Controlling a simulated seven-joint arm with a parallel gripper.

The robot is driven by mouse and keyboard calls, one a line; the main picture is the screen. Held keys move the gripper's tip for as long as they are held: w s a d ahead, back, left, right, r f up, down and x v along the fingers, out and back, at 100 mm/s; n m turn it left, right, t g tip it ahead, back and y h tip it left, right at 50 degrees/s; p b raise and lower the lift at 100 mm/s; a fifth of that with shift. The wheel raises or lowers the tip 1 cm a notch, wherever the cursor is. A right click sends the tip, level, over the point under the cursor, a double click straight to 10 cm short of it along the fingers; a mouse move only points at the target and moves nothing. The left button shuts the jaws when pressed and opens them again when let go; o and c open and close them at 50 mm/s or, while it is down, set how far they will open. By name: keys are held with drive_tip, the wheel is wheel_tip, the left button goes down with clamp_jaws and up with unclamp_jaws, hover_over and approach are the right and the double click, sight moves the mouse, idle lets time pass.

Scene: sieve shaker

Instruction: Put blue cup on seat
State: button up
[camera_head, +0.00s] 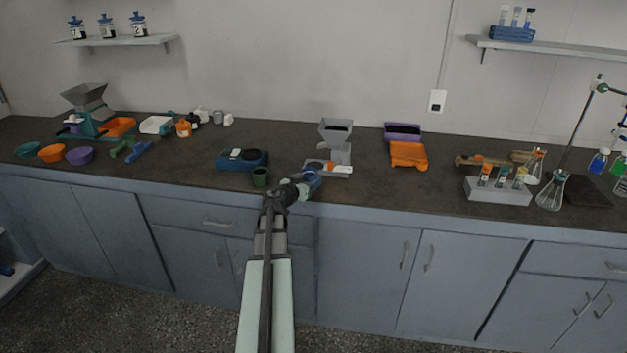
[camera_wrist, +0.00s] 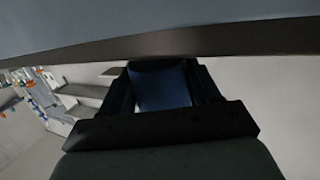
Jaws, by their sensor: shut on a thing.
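The blue cup (camera_head: 312,181) is at the front edge of the counter, in front of the grey hopper machine. My gripper (camera_head: 299,187) is shut on it and partly covers it. In the wrist view the blue cup (camera_wrist: 162,88) shows as a dark blue surface between the two black fingers of my gripper (camera_wrist: 165,80). The grey hopper machine (camera_head: 336,150) has a low base (camera_head: 340,174) just behind the cup, with small parts on it. I cannot tell which part is the seat, or whether the cup touches the base.
A dark green cup (camera_head: 261,177) stands just left of my gripper. Behind it is a blue block (camera_head: 230,164) with round tops. An orange piece (camera_head: 408,154) and a purple tray (camera_head: 402,130) lie to the right. The counter between the machine and the orange piece is clear.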

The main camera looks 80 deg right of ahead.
sight(313, 179)
drive_tip(key=x, duration=0.3)
drive_tip(key=shift+s+d+r, duration=0.1)
drive_tip(key=shift+d+r, duration=0.1)
drive_tip(key=shift+d, duration=0.15)
drive_tip(key=shift+f, duration=0.75)
drive_tip(key=shift+f, duration=0.15)
drive_tip(key=o, duration=1.1)
drive_tip(key=v, duration=1.2)
drive_tip(key=shift+r, duration=0.2)
